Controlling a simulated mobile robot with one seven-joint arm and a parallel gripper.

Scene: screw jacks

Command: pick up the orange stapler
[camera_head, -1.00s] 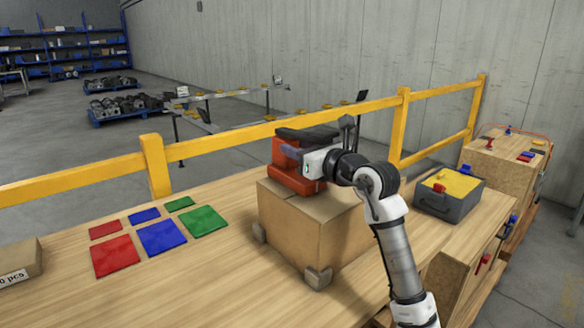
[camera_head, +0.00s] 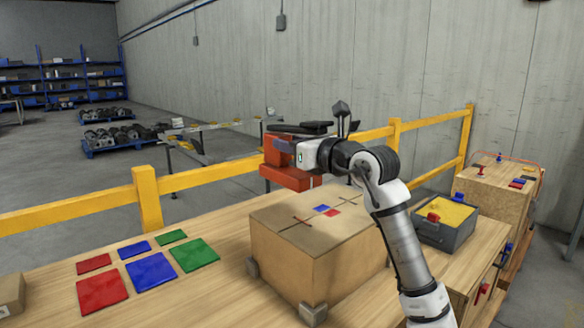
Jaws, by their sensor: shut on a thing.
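The orange stapler (camera_head: 290,179) is a red-orange block with a black top arm. It is in the air above the cardboard box (camera_head: 290,262), apart from the box top. My gripper (camera_head: 284,148) reaches it from the right and is shut on it, just below the black top. The fingertips are partly hidden against the stapler.
The box top shows small blue and red patches. Red, blue and green mats (camera_head: 151,272) lie on the wooden table to the left. A grey bin with a yellow top (camera_head: 450,214) stands to the right. A yellow rail (camera_head: 205,178) runs along the far edge.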

